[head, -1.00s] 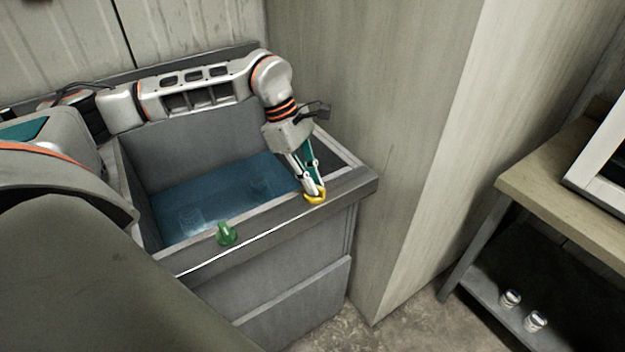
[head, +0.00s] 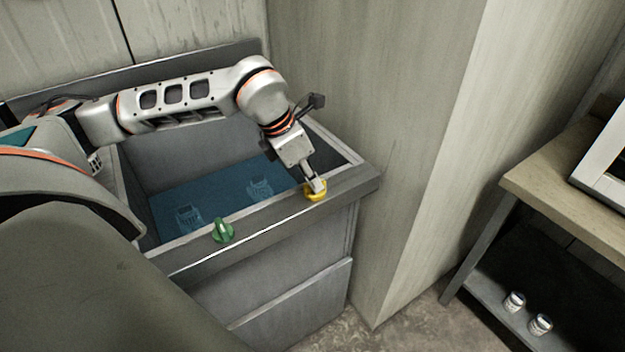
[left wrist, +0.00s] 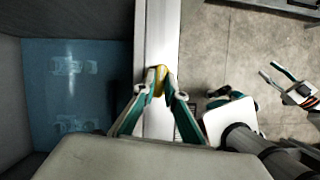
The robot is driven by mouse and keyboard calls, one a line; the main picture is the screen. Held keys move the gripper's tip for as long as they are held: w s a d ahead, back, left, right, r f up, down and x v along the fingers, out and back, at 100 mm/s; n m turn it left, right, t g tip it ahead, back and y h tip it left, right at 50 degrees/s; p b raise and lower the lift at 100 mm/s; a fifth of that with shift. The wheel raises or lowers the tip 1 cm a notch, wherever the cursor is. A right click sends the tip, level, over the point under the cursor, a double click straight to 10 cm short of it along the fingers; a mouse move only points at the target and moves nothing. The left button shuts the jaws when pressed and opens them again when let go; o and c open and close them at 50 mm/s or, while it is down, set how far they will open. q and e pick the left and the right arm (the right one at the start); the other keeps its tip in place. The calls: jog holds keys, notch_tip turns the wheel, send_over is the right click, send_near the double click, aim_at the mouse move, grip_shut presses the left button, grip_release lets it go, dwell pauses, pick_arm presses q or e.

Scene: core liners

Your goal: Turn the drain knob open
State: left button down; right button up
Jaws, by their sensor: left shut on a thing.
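A yellow knob (head: 313,196) sits on the front rim of the grey sink at its right end. My left gripper (head: 316,187) reaches down from above and is shut on this knob, covering part of it. In the left wrist view the knob (left wrist: 160,76) shows between the two teal fingertips (left wrist: 159,91). A green knob (head: 222,231) sits on the same rim further left, apart from the gripper. My right gripper (left wrist: 272,76) shows at the right of the left wrist view, its fingers spread and empty, away from the sink.
The sink (head: 258,232) holds blue water (head: 222,196) with two clear objects in it, one being a glass-like piece (head: 260,187). A tall pale wall panel (head: 372,130) stands close right. A shelf table (head: 560,170) with two small white jars stands further right.

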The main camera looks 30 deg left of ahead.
pick_arm(q)
jog(key=shift+n+y, duration=0.3)
jog(key=shift+n, duration=0.5)
jog(key=c, duration=2.4)
grip_release()
jog(key=shift+o, duration=0.2)
jog(key=v, duration=1.2)
jog(key=shift+s, duration=0.15)
jog(key=shift+d, duration=0.1)
